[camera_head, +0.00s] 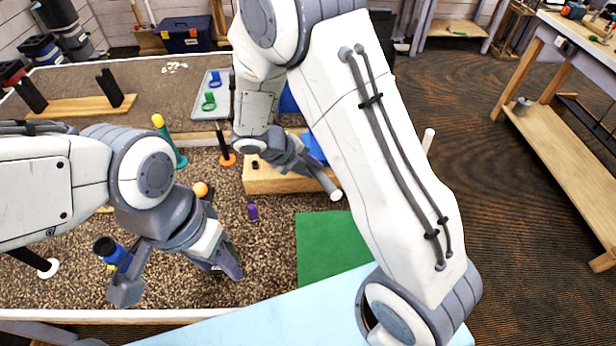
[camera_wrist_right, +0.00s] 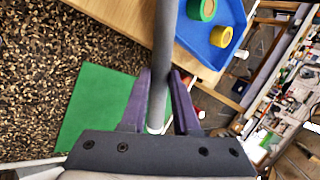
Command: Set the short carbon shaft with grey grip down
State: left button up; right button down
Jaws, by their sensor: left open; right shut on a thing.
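The short carbon shaft with grey grip (camera_wrist_right: 165,45) is in my right gripper (camera_wrist_right: 159,82), between its two purple fingers, and runs up out of the right wrist view. In the head view the shaft's pale end (camera_head: 336,195) sticks out beside the wooden block (camera_head: 262,181); my right arm and gripper (camera_head: 303,160) hide much of the rest. I cannot tell whether the shaft touches the block. My left gripper (camera_head: 229,264) is open over the speckled table at the lower left, apart from the shaft.
A green mat (camera_head: 328,250) lies in front of the block. A blue tray (camera_wrist_right: 215,58) holds green and yellow rings. A purple piece (camera_head: 253,212), an orange ball (camera_head: 200,189) and upright sticks (camera_head: 170,140) stand between the arms. A grey tray (camera_head: 217,108) is behind.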

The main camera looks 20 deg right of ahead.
jog(key=shift+a+f, duration=0.25)
jog(key=shift+f, duration=0.9)
jog(key=shift+a+f, duration=0.25)
jog(key=shift+f, duration=0.95)
jog(key=shift+f, duration=0.15)
jog(key=c, duration=0.7)
grip_release()
jog(key=shift+o, duration=0.2)
